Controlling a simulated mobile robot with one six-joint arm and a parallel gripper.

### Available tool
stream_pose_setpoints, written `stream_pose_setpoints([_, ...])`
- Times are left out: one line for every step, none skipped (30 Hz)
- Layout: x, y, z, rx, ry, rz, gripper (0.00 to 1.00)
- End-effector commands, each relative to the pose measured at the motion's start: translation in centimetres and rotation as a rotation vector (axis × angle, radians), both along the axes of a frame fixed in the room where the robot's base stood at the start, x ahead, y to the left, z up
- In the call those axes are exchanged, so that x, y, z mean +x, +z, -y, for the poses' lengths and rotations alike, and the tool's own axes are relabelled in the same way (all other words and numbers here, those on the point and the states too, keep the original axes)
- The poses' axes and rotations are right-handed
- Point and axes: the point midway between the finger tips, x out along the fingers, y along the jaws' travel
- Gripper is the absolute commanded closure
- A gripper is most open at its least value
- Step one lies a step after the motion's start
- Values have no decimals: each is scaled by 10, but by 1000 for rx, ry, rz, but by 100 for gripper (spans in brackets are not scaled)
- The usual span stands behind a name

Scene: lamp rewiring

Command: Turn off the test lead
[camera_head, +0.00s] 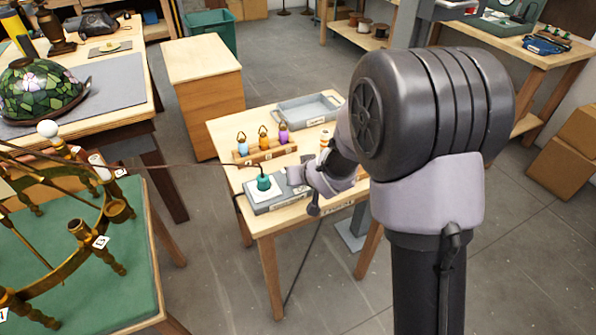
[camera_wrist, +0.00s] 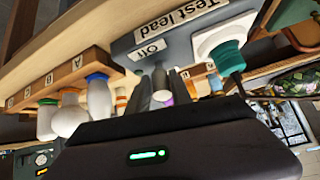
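The test lead box (camera_head: 272,196) is a grey unit on the small wooden table, with a white square plate on top. A teal plug (camera_head: 263,182) sits on that plate with a dark cord rising from it. In the wrist view, the box face (camera_wrist: 185,45) carries the labels "Test lead" and "Off" (camera_wrist: 150,49), and the teal plug (camera_wrist: 226,56) shows at right. My gripper (camera_head: 294,175) is low at the right end of the box; its fingers (camera_wrist: 161,82) point at the face near the "Off" label.
A grey tray (camera_head: 308,108) lies at the table's back. At left, a brass lamp frame (camera_head: 75,262) rests on a green-topped table (camera_head: 135,240); a dark cord runs from the plug towards it.

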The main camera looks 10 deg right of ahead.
Motion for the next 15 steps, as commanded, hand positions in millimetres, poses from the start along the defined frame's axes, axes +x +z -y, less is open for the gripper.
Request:
stream_pose_setpoints([0,0,0,0,0,0,63])
stream_pose_setpoints([0,0,0,-1,1,1,57])
stream_pose_setpoints([0,0,0,0,1,1,57])
stream_pose_setpoints([0,0,0,0,1,1,57])
stream_pose_setpoints([0,0,-1,-1,2,1,57])
stream_pose_setpoints([0,0,-1,-1,2,1,57])
stream_pose_setpoints([0,1,-1,-1,2,1,57])
stream_pose_setpoints([0,1,-1,-1,2,1,57])
stream_pose_setpoints([0,1,-1,0,2,2,57])
stream_pose_setpoints([0,1,-1,0,2,2,57])
stream_pose_setpoints([0,1,-1,-1,3,2,57])
stream_pose_setpoints([-1,3,-1,-1,3,2,57])
stream_pose_setpoints([-3,5,0,-1,3,2,57])
stream_pose_setpoints([-5,9,0,-1,3,3,57])
stream_pose_setpoints([-10,15,1,-1,3,3,57])
